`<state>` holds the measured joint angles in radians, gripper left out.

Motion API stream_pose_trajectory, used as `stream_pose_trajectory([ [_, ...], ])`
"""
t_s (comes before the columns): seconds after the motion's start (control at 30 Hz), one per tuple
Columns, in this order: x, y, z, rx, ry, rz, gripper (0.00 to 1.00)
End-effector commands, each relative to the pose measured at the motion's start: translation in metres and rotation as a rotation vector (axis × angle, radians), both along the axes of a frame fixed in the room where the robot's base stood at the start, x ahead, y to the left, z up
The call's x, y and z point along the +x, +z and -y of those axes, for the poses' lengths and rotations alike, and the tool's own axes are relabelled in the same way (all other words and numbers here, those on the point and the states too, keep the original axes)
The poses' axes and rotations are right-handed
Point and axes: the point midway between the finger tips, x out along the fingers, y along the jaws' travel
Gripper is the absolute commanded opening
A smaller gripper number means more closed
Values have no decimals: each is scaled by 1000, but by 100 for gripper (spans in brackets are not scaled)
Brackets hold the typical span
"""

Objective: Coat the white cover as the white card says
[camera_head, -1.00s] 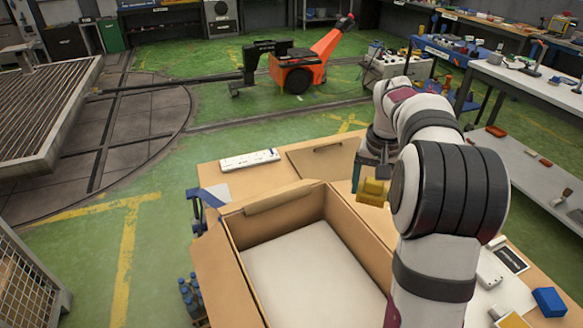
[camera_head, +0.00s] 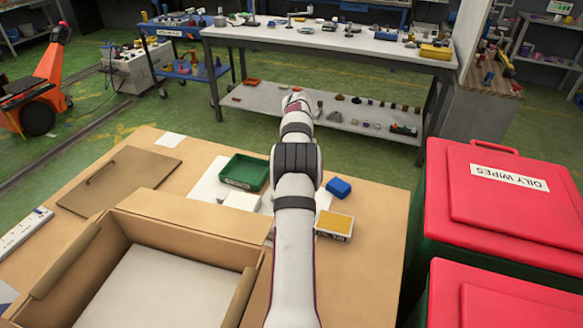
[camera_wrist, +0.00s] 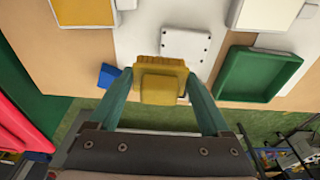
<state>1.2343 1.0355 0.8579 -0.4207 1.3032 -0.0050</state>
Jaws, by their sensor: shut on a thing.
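My gripper (camera_wrist: 160,88) has teal fingers shut on a yellow block (camera_wrist: 160,84) with a wider ribbed far part. The white cover (camera_wrist: 187,46), a flat plate with small dark dots near its edges, lies on a white sheet (camera_wrist: 138,35) just beyond the block in the wrist view. I cannot tell whether the block is above the cover or touches anything. In the head view my arm hides the gripper and cover. A small white card (camera_head: 170,140) lies at the table's far left; no writing is legible on it.
A green tray (camera_head: 245,158) and a pale box (camera_head: 240,201) stand left of my arm. A blue block (camera_head: 338,188) and a yellow-topped pad (camera_head: 335,223) lie right of it. A large open carton (camera_head: 150,235) fills the front left. Red-lidded bins (camera_head: 500,190) stand right.

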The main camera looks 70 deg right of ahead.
Motion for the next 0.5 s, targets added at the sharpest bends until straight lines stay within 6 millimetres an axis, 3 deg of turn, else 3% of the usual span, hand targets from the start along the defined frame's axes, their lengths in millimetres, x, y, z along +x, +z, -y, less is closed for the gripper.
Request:
stream_pose_trajectory([
  [0.5,1,-46,-1,2,2,-1,37],
])
